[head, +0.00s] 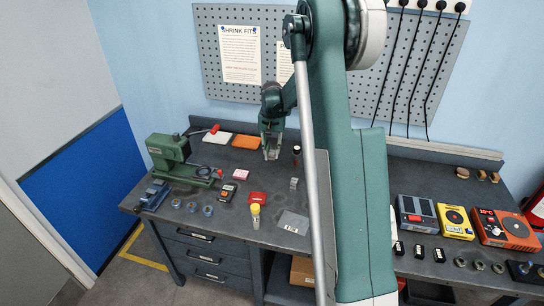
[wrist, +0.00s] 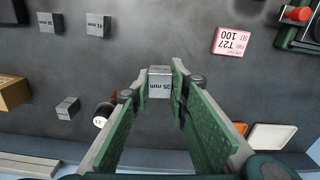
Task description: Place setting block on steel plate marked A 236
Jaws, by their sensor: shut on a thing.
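My gripper (head: 271,153) hangs over the back middle of the bench, left of my arm's large link. In the wrist view its green-padded jaws (wrist: 160,77) are closed on a small grey metal block (wrist: 160,87) with a millimetre label, which looks like 25 or 35 mm. A flat grey steel plate (head: 292,222) with a small label lies near the bench's front edge, in front of and right of the gripper; its marking is too small to read. Other grey blocks (wrist: 98,24), (wrist: 48,22) and (wrist: 67,108) stand on the bench.
A dark cylinder (head: 297,157) stands right of the gripper. A green press (head: 172,158) stands left; white (head: 217,138) and orange (head: 245,142) trays lie behind.

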